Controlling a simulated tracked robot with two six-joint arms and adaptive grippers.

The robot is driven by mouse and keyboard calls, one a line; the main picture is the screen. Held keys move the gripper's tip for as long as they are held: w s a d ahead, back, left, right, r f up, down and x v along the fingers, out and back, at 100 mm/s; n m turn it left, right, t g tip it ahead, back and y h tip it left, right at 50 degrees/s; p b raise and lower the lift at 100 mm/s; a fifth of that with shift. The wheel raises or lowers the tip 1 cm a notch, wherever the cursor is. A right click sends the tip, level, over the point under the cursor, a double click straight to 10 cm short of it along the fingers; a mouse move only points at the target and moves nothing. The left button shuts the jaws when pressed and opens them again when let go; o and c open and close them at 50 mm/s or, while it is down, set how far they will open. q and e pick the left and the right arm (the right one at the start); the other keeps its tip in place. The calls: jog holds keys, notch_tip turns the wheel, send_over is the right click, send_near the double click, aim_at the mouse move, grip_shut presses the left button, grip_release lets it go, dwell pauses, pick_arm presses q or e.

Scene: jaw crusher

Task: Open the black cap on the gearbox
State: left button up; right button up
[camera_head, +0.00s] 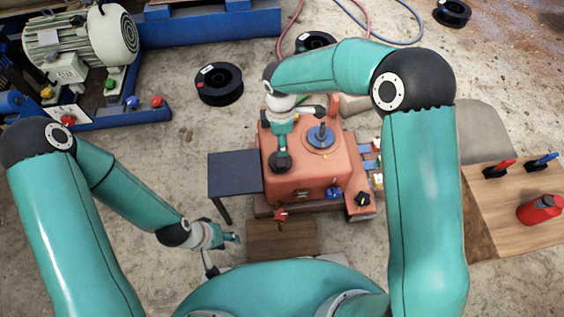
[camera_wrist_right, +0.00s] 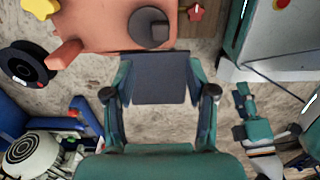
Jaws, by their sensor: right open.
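The gearbox (camera_head: 325,172) is an orange-red box on the floor in the middle of the head view. Its black cap (camera_head: 281,162) is a dark round knob on top; it also shows at the top of the right wrist view (camera_wrist_right: 150,27), in place on the gearbox. My right gripper (camera_wrist_right: 160,92) is open and empty, its fingers apart and clear of the cap. In the head view my own arm partly hides this gripper (camera_head: 282,128) above the gearbox. My left gripper (camera_head: 224,238) hangs low, left of the gearbox and apart from it; its finger gap is unclear.
A small dark table (camera_head: 235,173) stands left of the gearbox. A wooden surface (camera_head: 285,240) lies in front. A red star knob (camera_head: 281,214) sits at the gearbox's front. A motor (camera_head: 80,40) is upper left. A wooden bench (camera_head: 500,215) with a red object is at right.

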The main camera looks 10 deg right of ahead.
aim_at(281, 163)
notch_tip(281, 163, down, 12)
jog(key=b, duration=0.3)
grip_shut()
jog(key=shift+r, duration=0.1)
